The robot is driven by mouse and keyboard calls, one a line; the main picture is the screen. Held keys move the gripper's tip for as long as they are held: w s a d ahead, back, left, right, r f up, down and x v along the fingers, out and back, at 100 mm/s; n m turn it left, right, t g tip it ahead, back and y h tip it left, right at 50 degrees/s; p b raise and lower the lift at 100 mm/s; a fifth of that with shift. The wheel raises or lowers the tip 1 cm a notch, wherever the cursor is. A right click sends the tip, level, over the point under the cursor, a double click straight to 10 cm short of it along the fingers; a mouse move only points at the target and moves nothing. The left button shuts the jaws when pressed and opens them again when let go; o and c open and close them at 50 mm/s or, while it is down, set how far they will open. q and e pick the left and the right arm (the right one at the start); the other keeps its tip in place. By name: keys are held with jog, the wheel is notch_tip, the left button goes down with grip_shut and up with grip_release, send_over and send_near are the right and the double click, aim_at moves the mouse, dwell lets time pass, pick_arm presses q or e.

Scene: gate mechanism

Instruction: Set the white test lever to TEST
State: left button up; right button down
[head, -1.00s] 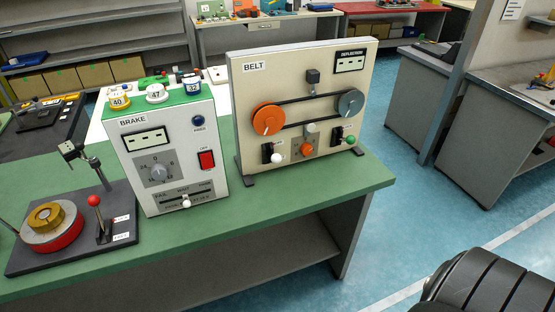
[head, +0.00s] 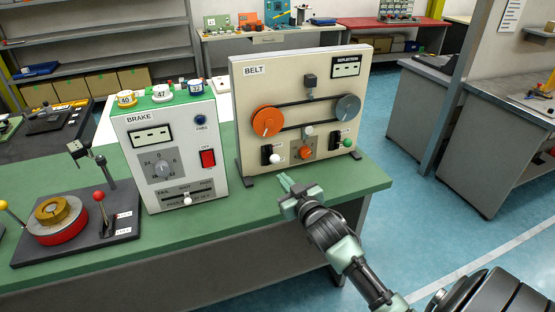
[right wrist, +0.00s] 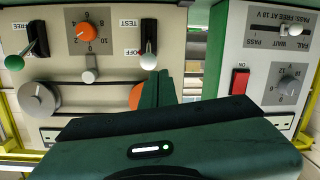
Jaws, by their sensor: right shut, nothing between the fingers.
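The white test lever (head: 275,158) is a white ball on a black plate at the lower left of the BELT panel (head: 245,120). In the right wrist view, which is turned over, the lever's ball (right wrist: 148,62) shows beside the TEST and OFF labels, appearing closer to OFF. Its exact setting is hard to tell. My right gripper (head: 286,183) is shut and empty, in front of and below the lever and apart from it. Its fingers (right wrist: 158,88) also show in the right wrist view, just past the ball in the picture. My left gripper is out of view.
The BRAKE box (head: 135,165) stands left of the panel. An orange dial (head: 306,150) and a green-knobbed lever (head: 347,142) lie right of the test lever. A turntable rig (head: 120,225) stands far left.

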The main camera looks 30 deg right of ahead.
notch_tip(320, 180, up, 6)
jog(key=w+d+t, duration=0.2)
jog(key=p, duration=0.2)
send_over(276, 162)
jog(key=shift+w+a+f, duration=0.2)
jog(key=shift+w+a, duration=0.1)
jog(key=shift+w, duration=0.15)
jog(key=f, duration=0.1)
jog(key=f+p, duration=0.1)
jog(key=f, duration=0.1)
jog(key=shift+s+d, duration=0.15)
jog(key=shift+s, duration=0.05)
jog(key=shift+s+d+f, duration=0.1)
jog(key=shift+s+f, duration=0.15)
jog(key=shift+f, duration=0.2)
